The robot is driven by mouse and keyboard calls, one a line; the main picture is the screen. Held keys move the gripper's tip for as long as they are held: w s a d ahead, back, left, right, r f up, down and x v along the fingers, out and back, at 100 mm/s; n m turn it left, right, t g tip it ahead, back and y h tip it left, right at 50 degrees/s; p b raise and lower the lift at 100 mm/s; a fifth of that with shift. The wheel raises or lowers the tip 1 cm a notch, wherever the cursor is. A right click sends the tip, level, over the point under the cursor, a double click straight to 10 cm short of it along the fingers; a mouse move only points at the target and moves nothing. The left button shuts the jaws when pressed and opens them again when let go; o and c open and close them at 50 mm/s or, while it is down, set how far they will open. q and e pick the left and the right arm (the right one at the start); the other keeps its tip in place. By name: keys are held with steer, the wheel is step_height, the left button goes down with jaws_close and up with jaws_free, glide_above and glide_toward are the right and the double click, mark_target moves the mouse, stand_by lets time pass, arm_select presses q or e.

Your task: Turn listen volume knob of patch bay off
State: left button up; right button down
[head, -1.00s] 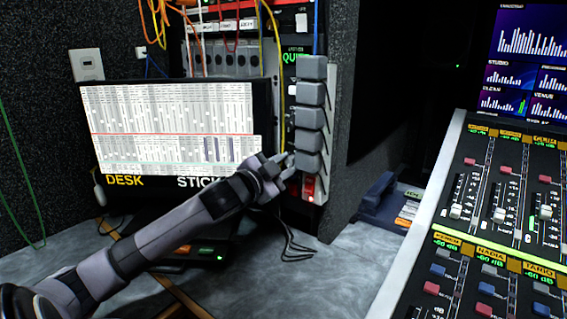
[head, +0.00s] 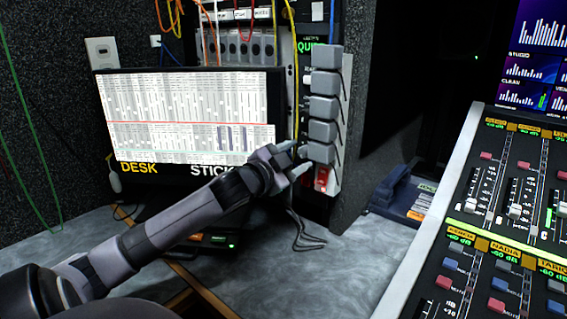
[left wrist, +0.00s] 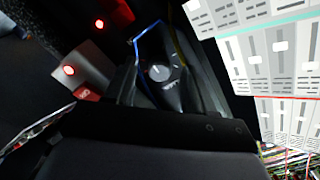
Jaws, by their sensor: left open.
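In the left wrist view a round grey knob (left wrist: 158,73) with a pale pointer line sits on a dark panel, with small white lettering below it that is too blurred to read. I cannot be sure it is the listen volume knob. The patch bay rack (head: 240,46) with plugged cables shows in the head view, behind the monitor. My left gripper (head: 297,160) is open and empty, in front of the rack's lower right part, near a red switch (head: 321,177). In the head view the knob cannot be made out. My right gripper is not in view.
A column of grey blocks (head: 323,106) stands just above and right of the gripper. A monitor (head: 185,115) stands left of it, above my forearm. Loose cables hang in front of the rack. A mixing console (head: 490,220) fills the right. The grey desktop (head: 330,275) is partly clear.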

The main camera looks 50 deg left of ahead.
arm_select(q)
steer(key=s, duration=0.6)
steer(key=shift+s+d, duration=0.2)
steer(key=shift+d, duration=0.15)
stand_by(0.5)
